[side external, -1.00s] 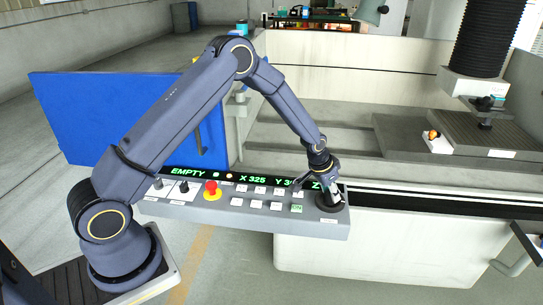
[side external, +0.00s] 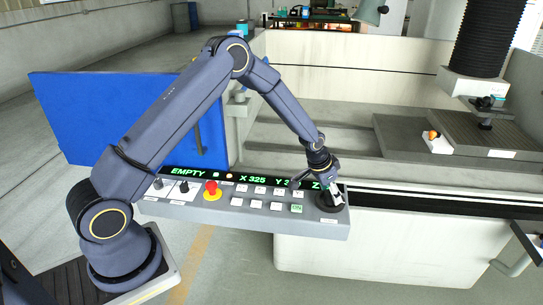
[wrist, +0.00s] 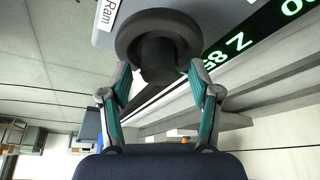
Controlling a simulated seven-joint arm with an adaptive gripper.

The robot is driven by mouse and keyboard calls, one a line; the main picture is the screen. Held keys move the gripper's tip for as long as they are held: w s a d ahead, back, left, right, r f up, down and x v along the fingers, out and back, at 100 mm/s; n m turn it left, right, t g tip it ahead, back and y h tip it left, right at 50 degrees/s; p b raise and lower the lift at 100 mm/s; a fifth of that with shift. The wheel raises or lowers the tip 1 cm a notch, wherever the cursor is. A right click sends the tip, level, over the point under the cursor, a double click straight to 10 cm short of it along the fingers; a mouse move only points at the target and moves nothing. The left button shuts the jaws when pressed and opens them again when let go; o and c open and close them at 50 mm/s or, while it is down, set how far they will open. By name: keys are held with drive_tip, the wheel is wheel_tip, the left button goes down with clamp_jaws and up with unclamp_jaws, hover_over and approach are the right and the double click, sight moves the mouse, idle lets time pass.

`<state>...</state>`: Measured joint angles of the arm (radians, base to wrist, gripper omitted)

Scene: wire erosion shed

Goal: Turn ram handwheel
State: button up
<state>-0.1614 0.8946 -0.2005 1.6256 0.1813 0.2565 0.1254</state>
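The ram handwheel is a dark round wheel with a raised central hub at the right end of the grey control panel; it shows in the side external view (side external: 329,208) and large at the top of the wrist view (wrist: 157,42). A white "Ram" label (wrist: 107,14) is beside it. My gripper (side external: 334,192) is just above the wheel, tilted. In the wrist view my gripper (wrist: 159,70) is open, one finger on each side of the hub, with narrow gaps showing. The fingertips' exact depth against the wheel is hard to tell.
The panel (side external: 225,211) carries a red emergency button (side external: 211,190), dark knobs, several pale buttons and a green-lit display (side external: 258,180). A white machine tank (side external: 390,250) stands at right behind it, and a blue cabinet door (side external: 75,115) at left.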

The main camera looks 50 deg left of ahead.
drive_tip(key=shift+r, duration=0.1)
drive_tip(key=v, duration=1.1)
drive_tip(key=shift+s+r, duration=0.3)
drive_tip(key=shift+r, duration=0.05)
